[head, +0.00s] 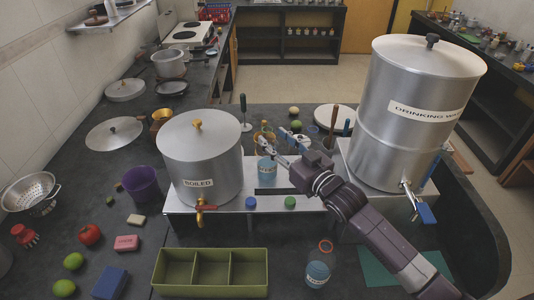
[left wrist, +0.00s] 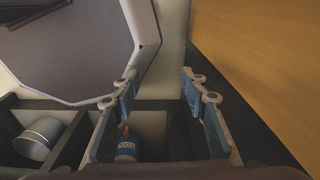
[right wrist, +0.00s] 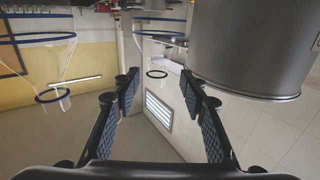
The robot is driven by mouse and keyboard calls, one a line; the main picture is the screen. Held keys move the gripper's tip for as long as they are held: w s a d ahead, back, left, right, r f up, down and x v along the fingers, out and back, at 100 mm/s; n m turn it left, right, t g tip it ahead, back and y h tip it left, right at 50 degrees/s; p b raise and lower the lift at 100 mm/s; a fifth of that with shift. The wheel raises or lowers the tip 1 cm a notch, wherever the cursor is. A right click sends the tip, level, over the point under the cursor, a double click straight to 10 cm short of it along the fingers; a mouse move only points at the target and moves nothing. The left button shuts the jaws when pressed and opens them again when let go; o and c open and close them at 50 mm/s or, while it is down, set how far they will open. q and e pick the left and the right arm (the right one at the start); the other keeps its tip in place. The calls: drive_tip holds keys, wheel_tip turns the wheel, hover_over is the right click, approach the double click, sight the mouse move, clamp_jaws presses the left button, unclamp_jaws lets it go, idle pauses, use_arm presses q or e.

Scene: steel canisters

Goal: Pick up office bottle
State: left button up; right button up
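A clear bottle with a blue label (head: 267,168) stands on the metal stand between the two canisters. A second blue-labelled bottle with an orange-red rim (head: 319,268) stands on the dark counter in front. I cannot read either label well enough to tell which is the office bottle. My right gripper (head: 274,143) is just above and behind the first bottle; its fingers are apart and empty in the right wrist view (right wrist: 160,105). My left gripper (left wrist: 162,100) is open and empty. A blue-labelled container (left wrist: 125,149) lies beyond its left finger, in a dark compartment.
The boiled-water canister (head: 200,150) stands left of my right gripper, and the drinking-water canister (head: 410,110) right. A green divided tray (head: 210,273) sits on the counter. A metal cup (left wrist: 38,138) is in another compartment.

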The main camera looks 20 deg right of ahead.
sight(270, 133)
drive_tip(key=x, duration=0.1)
drive_tip(key=p+x, duration=0.1)
drive_tip(key=x, duration=0.2)
drive_tip(key=shift+d+r, duration=0.1)
drive_tip(key=shift+d, duration=0.15)
drive_tip(key=shift+w+a, duration=0.15)
drive_tip(key=shift+w, duration=0.3)
clamp_jaws()
